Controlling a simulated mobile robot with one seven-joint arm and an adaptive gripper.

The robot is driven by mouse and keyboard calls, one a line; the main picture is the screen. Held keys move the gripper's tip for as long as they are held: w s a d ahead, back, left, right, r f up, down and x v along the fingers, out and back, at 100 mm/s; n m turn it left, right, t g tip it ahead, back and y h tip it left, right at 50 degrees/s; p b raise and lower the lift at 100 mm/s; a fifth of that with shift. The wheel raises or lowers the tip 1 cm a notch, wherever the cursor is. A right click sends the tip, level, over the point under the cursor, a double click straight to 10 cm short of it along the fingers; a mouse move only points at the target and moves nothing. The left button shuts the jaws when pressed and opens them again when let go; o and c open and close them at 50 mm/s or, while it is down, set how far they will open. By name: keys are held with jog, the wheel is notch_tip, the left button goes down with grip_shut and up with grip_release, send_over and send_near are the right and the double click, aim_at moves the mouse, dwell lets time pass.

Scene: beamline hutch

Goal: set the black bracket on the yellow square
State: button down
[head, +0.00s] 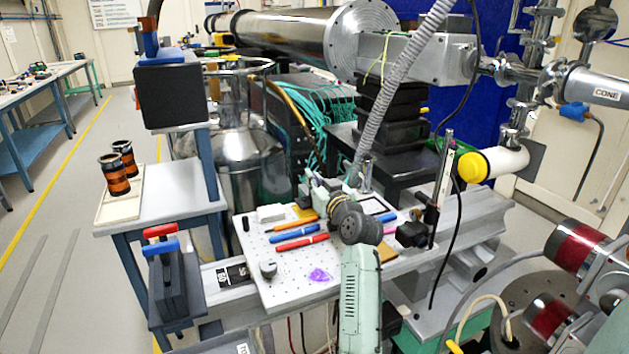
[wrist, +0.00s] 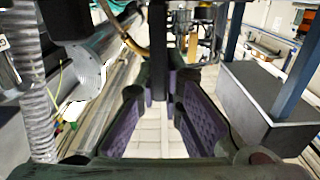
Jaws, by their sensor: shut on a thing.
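My gripper (wrist: 168,80) shows in the wrist view with its purple-padded fingers closing towards a dark upright bar between the tips. I take this bar to be the black bracket (wrist: 158,55); its full shape is hidden. In the head view my gripper (head: 323,190) is beyond my pale green wrist, above the back of the perforated white board, and what it holds is not clear there.
The board's front left is mostly clear. A grey hose hangs behind.

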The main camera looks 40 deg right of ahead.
jog(key=shift+f, duration=0.15)
jog(key=c, duration=1.7)
grip_release()
jog(key=shift+f, duration=0.15)
jog(key=shift+r+p, duration=0.5)
jog(key=shift+r, duration=0.05)
jog(key=shift+s+r, duration=0.15)
jog(key=b+v, duration=0.2)
jog(key=v, duration=0.5)
jog(key=shift+s, duration=0.1)
